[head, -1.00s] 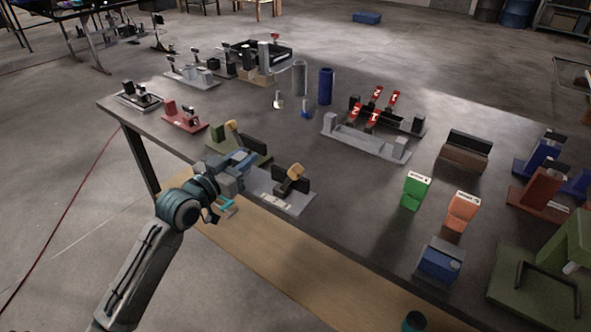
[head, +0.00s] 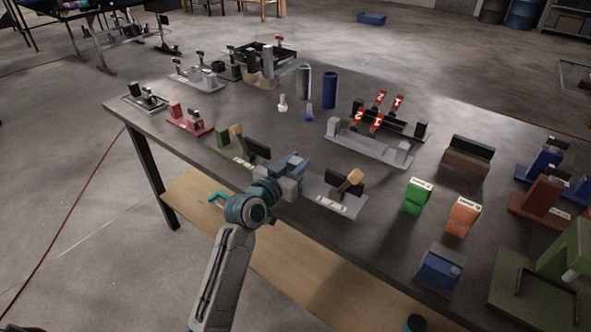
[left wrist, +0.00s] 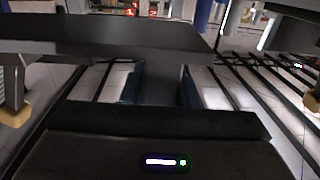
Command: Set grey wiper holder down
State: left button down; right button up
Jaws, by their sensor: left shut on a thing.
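The grey wiper holder (head: 328,201) has a flat light-grey base, a black upright block and a tan-topped handle. It is near the front edge of the table in the head view. My left gripper (head: 300,168) is at its left end, shut on it. I cannot tell whether its base touches the table or hangs just above. The left wrist view is filled by close dark and grey parts; a tan handle top (left wrist: 312,101) shows at its right edge. The fingertips' contact is hidden. My right gripper is not in view.
A green holder (head: 222,137) with a similar handle stands just left of my gripper. A grey two-post stand (head: 365,146) lies behind. A green box (head: 418,197) and an orange box (head: 463,216) stand to the right. The table's front edge runs below the holder.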

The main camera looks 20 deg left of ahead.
pick_arm(q)
jog(key=shift+f, duration=0.9)
jog(key=shift+s+a+f, duration=0.1)
jog(key=shift+a+f, duration=0.05)
jog(key=shift+f, duration=0.2)
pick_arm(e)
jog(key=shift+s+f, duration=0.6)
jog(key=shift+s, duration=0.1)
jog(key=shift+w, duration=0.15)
pick_arm(q)
jog(key=shift+f, duration=0.1)
jog(key=c, duration=1.1)
grip_release()
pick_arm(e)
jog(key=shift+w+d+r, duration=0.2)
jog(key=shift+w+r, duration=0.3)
